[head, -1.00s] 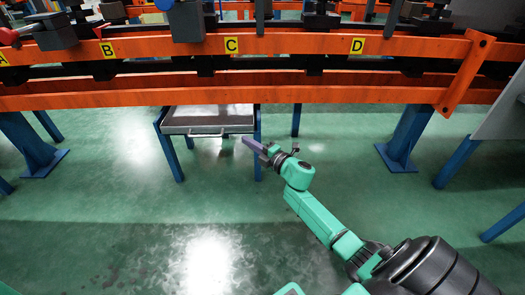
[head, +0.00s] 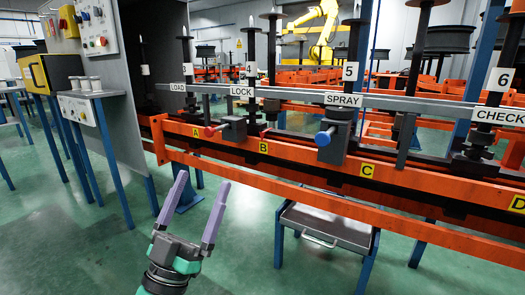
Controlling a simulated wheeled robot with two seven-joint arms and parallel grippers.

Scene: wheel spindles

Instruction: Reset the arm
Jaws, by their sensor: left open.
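My left gripper (head: 196,212) shows at the lower left of the head view, with its two purple fingers spread apart and nothing between them. It points up and away over the green floor, in front of the left end of the orange rail. Only the gripper and a short part of my left wrist show. My right gripper and right arm are out of view.
An orange rail (head: 310,172) with spindles and letter labels runs across the middle and right. A metal tray table (head: 328,226) stands below it. A grey panel (head: 150,60) and a control desk (head: 85,95) stand at left. Open floor lies around my gripper.

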